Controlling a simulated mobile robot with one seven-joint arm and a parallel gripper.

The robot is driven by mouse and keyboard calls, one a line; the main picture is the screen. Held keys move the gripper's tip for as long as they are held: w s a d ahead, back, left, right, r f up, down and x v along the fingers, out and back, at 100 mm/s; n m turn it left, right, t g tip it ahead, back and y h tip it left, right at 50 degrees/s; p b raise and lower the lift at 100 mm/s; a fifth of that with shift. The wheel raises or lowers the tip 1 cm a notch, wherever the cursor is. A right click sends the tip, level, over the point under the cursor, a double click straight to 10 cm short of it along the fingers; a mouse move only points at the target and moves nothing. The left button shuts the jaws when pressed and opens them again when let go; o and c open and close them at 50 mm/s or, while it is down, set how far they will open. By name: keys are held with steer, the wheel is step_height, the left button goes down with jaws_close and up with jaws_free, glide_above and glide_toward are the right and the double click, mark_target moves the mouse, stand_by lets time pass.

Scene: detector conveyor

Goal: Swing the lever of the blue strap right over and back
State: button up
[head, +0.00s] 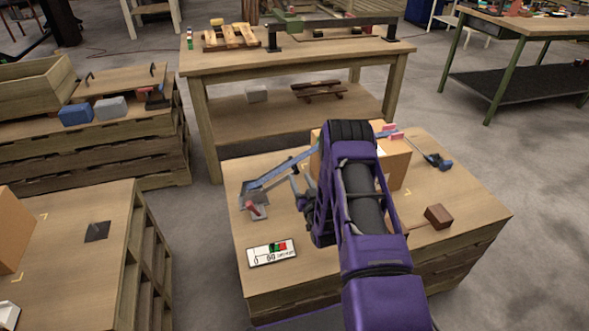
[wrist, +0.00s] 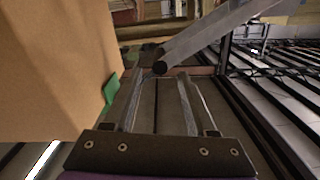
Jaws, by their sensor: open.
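A cardboard box (head: 391,158) stands on the pallet-like table (head: 290,233), partly hidden by my purple arm. A blue strap (head: 285,169) slopes from the box's left side to a grey fitting with a red part (head: 254,208). Blue strap pieces with pink-red parts (head: 388,130) lie over the box top. I cannot tell for certain which part is the lever. My gripper (head: 298,188) is left of the box, close to the strap. In the wrist view my gripper (wrist: 160,82) is open and empty. A grey bar (wrist: 205,38) with a dark round end crosses beyond the fingertips.
The box's wall (wrist: 50,65) is close on the left in the wrist view, with a green tab (wrist: 111,88) beside it. A brown wooden block (head: 438,216) and a marked white card (head: 271,252) lie on the table. A blue-black fitting (head: 439,162) is at its right edge.

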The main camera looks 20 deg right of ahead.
mark_target(295, 165)
steer(key=w, duration=0.7)
steer(key=shift+b, duration=0.4)
steer(key=c, duration=0.9)
jaws_close()
